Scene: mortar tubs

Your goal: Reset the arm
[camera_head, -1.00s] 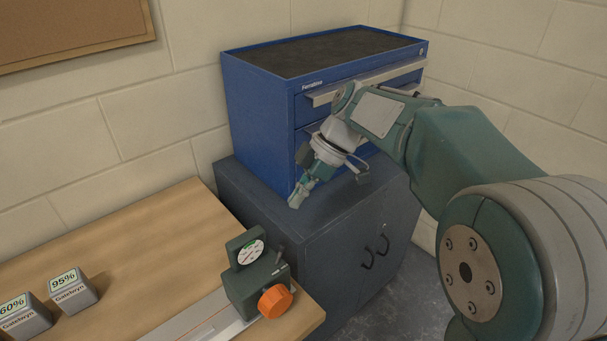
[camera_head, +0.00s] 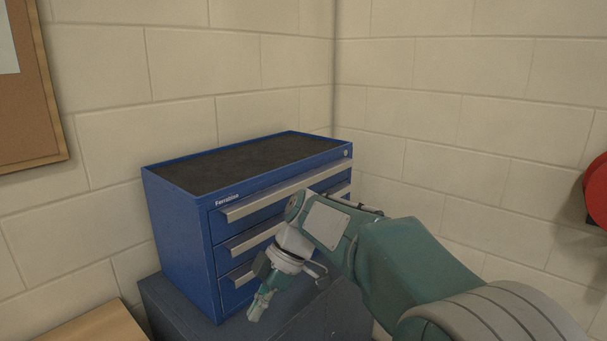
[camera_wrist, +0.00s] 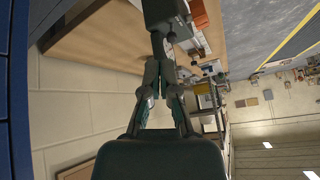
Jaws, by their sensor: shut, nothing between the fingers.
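My gripper (camera_head: 256,309) hangs in front of the blue drawer chest in the head view, fingers angled down and to the left. In the wrist view my gripper (camera_wrist: 160,68) has its two fingers drawn together with nothing between them. My arm comes in from the lower right of the head view and bends down at the wrist.
A blue drawer chest (camera_head: 183,235) with a dark top stands on a dark grey cabinet (camera_head: 170,305) in the wall corner. A wooden bench (camera_head: 100,328) shows at lower left. A red round object (camera_head: 598,188) is at the right edge. The wrist view shows the bench (camera_wrist: 105,40) too.

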